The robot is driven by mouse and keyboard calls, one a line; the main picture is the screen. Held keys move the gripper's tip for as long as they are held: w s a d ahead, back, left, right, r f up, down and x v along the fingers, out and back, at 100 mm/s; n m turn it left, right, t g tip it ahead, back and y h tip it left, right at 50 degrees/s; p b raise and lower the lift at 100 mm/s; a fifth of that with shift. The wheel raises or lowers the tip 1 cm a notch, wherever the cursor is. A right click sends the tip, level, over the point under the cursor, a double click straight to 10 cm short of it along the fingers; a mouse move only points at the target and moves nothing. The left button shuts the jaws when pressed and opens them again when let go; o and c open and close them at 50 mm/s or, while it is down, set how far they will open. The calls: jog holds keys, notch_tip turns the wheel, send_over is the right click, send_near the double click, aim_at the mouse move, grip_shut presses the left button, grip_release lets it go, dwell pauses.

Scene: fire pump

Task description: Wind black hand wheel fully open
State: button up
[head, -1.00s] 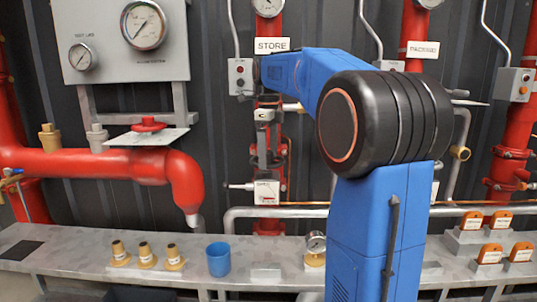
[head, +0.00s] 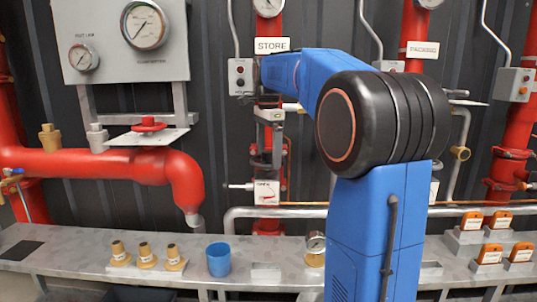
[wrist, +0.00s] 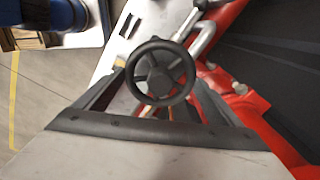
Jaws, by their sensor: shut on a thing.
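The black hand wheel (wrist: 148,98) shows in the middle of the wrist view, a dark ring with spokes and a round hub. My gripper (wrist: 160,76) has one dark finger on each side of the wheel and is shut on it. The exact contact at the rim is hard to see. In the head view, the grey wrist end of my arm is in front of the red pipe under the STORE sign (head: 272,45). I cannot make out the black wheel there.
A red hand wheel (head: 147,124) sits on a plate at the left. Several brass fittings (head: 145,256) and a blue cup (head: 218,260) stand on the grey bench (head: 60,252). Orange-topped blocks (head: 490,254) are at the right. Red pipes rise close around my gripper.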

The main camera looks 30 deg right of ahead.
jog(key=n, duration=0.6)
jog(key=shift+w, duration=0.1)
jog(key=shift+n, duration=1)
jog(key=n, duration=0.3)
jog(key=shift+n, duration=0.4)
jog(key=n, duration=0.4)
jog(key=shift+w+a, duration=0.1)
jog(key=shift+n, duration=0.4)
